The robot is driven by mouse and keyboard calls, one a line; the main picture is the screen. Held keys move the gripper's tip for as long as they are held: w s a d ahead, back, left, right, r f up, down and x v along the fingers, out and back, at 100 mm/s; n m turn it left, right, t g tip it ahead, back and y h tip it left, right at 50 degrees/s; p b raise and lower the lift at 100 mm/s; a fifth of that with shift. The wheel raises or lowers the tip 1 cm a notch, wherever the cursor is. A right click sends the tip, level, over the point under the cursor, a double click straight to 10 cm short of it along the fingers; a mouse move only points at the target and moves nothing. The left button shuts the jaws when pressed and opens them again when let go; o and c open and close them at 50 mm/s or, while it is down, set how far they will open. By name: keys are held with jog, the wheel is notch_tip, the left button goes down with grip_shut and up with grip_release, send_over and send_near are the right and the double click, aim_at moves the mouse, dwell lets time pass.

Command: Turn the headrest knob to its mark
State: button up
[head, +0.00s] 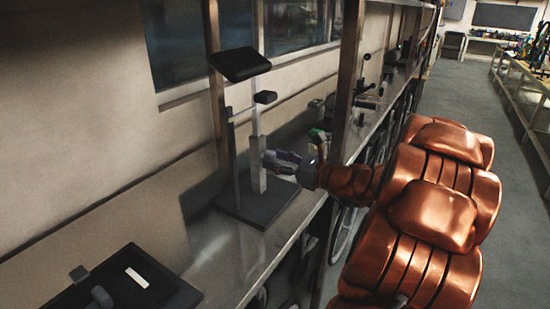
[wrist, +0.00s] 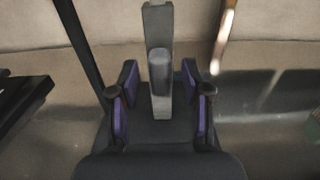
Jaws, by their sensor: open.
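The headrest stand shows in the head view: a black pad (head: 240,64) tops a light grey upright (head: 254,120) on a dark flat base (head: 232,207). A smaller black rounded part (head: 265,97) sticks out below the pad. My gripper (head: 272,162) is at the upright's lower part, well below that black part. In the wrist view my gripper (wrist: 160,88) is open, with purple-padded fingers either side of a grey upright piece (wrist: 158,20) that has a rounded grey part (wrist: 160,62) on its front. No grip shows. I cannot make out the knob or its mark.
The stand is on a long bench (head: 225,252) against the wall. A black tray (head: 125,285) with a white strip lies at the near left. A brown post (head: 349,75) rises at the bench's front edge, right of the stand. Clamp-like tools (head: 368,100) stand farther back.

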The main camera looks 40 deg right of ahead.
jog(key=shift+w+a, duration=0.15)
jog(key=shift+w, duration=0.25)
grip_shut()
